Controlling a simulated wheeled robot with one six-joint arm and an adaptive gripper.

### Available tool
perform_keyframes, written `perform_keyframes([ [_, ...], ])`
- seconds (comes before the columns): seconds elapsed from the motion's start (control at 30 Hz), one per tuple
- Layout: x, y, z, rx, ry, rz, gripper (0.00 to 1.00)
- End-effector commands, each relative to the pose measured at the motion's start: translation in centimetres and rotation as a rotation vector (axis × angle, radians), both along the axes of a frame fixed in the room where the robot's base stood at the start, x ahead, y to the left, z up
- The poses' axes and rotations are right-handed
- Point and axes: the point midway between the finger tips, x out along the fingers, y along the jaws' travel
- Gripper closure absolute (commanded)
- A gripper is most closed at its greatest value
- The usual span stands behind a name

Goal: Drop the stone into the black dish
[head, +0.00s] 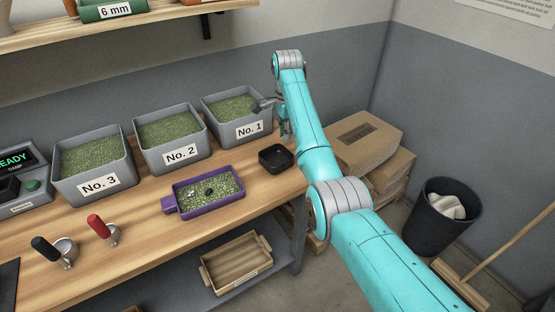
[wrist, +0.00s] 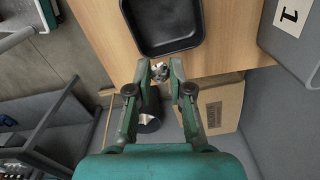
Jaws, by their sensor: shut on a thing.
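The black dish (head: 276,168) is a small square dish on the wooden bench, near its right end. In the wrist view the black dish (wrist: 190,42) fills the top middle and looks empty where it shows. My gripper (wrist: 160,68) is shut on a small grey stone (wrist: 159,74), held between its fingertips. The stone shows just off the dish's rim, not over its floor. In the head view my gripper (head: 284,131) hangs above and behind the dish; the stone cannot be made out there.
A purple tray (head: 168,206) of green beans, with a dark piece and a whitish piece on them, lies left of the dish. Grey bins No. 1 (head: 236,142), No. 2 (head: 170,166) and No. 3 (head: 92,199) stand along the wall. Cardboard boxes (head: 375,150) are stacked past the bench's right end.

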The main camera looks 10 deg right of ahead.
Motion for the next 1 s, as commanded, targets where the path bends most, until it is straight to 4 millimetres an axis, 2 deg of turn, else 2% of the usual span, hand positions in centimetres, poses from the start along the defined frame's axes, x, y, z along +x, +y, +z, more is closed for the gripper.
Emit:
perform_keyframes([
  [0.1, 0.0, 1.1, -0.1, 0.0, 0.0, -0.003, 0.95],
  [0.2, 0.0, 1.4, -0.5, 0.0, 0.001, -0.004, 0.95],
  [0.7, 0.0, 1.3, -5.2, 0.0, 0.0, -0.004, 0.95],
  [1.0, 0.0, 1.3, -6.0, 0.0, 0.0, -0.004, 0.95],
])
